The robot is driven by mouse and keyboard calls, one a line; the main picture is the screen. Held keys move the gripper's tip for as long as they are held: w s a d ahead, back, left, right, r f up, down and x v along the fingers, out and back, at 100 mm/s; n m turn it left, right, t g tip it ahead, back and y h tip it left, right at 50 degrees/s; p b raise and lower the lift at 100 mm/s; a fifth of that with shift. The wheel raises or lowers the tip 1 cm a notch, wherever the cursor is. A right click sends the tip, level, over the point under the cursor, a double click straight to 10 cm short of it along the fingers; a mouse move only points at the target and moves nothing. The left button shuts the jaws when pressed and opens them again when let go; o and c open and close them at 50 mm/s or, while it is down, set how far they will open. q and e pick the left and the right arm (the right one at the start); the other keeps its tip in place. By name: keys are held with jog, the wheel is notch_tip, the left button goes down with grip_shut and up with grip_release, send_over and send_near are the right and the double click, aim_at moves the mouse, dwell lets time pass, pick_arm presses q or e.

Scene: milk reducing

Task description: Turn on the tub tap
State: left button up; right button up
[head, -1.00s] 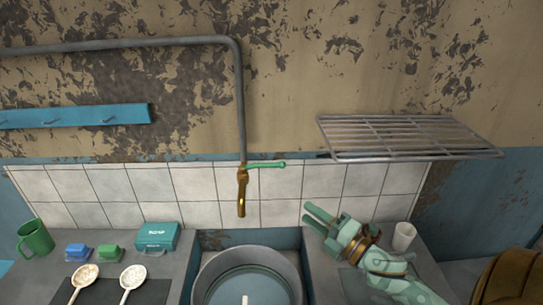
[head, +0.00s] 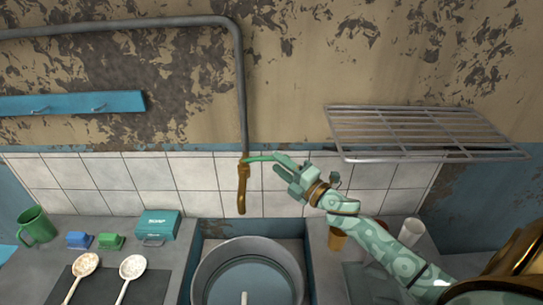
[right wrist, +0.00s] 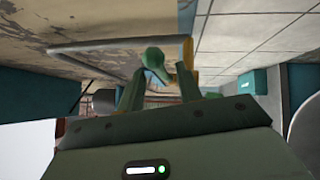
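The brass tub tap (head: 242,188) hangs from a grey pipe on the wall, its spout pointing down over the tub (head: 205,270). Its green handle (head: 260,158) sticks out sideways to the right. My right gripper (head: 279,162) is open at the handle's right end, fingers pointing left. In the right wrist view, the handle's rounded green end (right wrist: 156,60) shows between the two parted fingertips (right wrist: 157,85). Whether either finger touches it I cannot tell. The handle's far end is partly hidden by the gripper in the head view. My left gripper is not in view.
A wire rack (head: 425,132) juts from the wall above my right arm. A brown cup (head: 338,240) and a white cup (head: 411,231) stand below the arm. A green mug (head: 37,225), a teal soap box (head: 158,224) and spoons are on the left counter.

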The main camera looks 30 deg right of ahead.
aim_at(271, 159)
jog(key=shift+x, duration=1.9)
jog(key=shift+a, duration=0.1)
grip_shut()
